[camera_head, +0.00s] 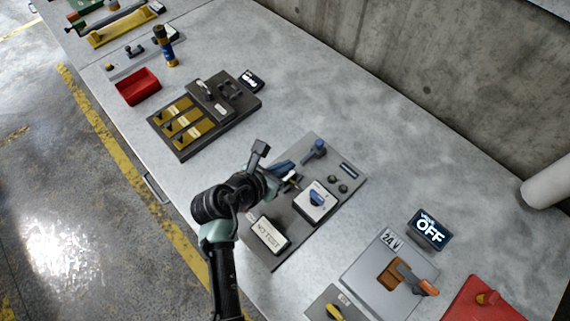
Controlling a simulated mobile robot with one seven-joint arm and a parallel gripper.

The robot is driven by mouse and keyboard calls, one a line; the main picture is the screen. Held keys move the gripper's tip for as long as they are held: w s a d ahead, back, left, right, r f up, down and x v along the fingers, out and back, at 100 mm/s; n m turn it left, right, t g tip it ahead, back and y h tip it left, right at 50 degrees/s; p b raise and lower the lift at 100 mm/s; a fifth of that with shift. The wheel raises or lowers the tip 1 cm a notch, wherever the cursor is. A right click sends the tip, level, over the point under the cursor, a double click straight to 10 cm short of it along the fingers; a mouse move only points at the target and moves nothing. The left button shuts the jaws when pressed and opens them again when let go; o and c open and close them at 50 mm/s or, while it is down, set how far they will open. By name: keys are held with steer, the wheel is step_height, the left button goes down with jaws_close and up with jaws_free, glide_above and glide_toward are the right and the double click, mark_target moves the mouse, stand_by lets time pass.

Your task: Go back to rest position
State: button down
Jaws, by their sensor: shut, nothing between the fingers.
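My gripper (291,181) is shut and empty. It hangs over the dark panel in the middle of the table, near a white block with a blue knob (317,199). My dark and pale green arm reaches in from the bottom edge and hides the left part of that panel (275,255). I cannot tell whether the fingertips touch anything on the panel.
The grey table (330,110) runs along a concrete wall (420,60). Left are a dark panel with yellow strips (183,122) and a red bin (138,87). Right are a panel with an orange-handled lever (410,280), an "OFF" display (430,230) and a red box (482,303).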

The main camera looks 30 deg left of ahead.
stand_by(0.5)
steer(key=w+d+r+m+t+y, duration=0.1)
steer(key=w+d+r+m+t, duration=0.15)
steer(key=r+m, duration=0.55)
steer(key=w+d+r+m+t+y, duration=0.1)
steer(key=w+r+m+t, duration=0.2)
steer(key=r, duration=0.9)
steer(key=w+d+r+m+t+y, duration=0.1)
steer(key=w+r+m, duration=0.45)
steer(key=r, duration=0.45)
steer(key=s+d+r+m+t, duration=0.3)
steer(key=r+m, duration=0.1)
steer(key=r, duration=0.5)
steer(key=s+d+r+m+t, duration=0.25)
steer(key=r+m, duration=0.25)
steer(key=r, duration=0.4)
steer(key=s+d+r+m+t, duration=0.2)
steer(key=s+d+r+m, duration=0.1)
steer(key=r, duration=0.4)
steer(key=s+d+r+m+t+h+b, duration=0.1)
steer(key=s+d+r+m+t, duration=0.2)
steer(key=s+r+m, duration=0.2)
steer(key=s+r, duration=0.2)
steer(key=s, duration=0.1)
steer(key=shift+s+r, duration=0.2)
steer(key=shift+r, duration=0.05)
